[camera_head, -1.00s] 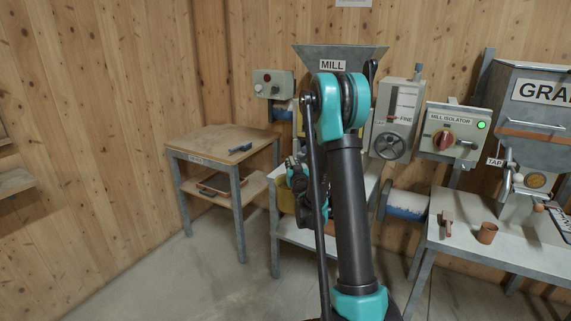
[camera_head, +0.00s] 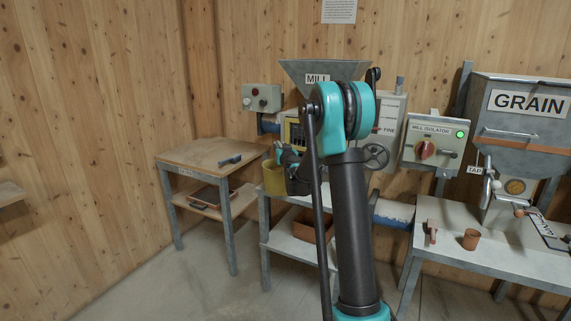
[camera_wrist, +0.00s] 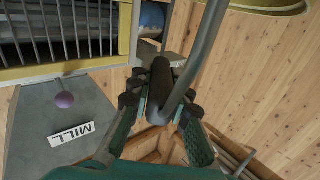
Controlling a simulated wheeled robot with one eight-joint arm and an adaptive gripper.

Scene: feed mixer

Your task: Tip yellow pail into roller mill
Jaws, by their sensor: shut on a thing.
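The yellow pail (camera_head: 273,180) hangs beside the mill's front in the head view, partly hidden by my arm. My gripper (camera_head: 291,165) is at the pail's right side there, its fingers hard to make out. In the wrist view my gripper (camera_wrist: 163,98) is shut on the dark grip of the pail's grey wire handle. A strip of the pail's yellow edge (camera_wrist: 262,6) shows at the top. The roller mill (camera_head: 325,70) has a grey hopper labelled MILL, partly behind my arm. The wrist view shows its barred yellow-framed opening and grey labelled plate (camera_wrist: 60,125). The pail's contents are hidden.
A wooden-topped table (camera_head: 208,153) stands left of the mill with a dark tool on it. A control box (camera_head: 262,98) is on the wall. The mill isolator (camera_head: 433,140) and grain bin (camera_head: 520,115) are at right. Floor is clear in front.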

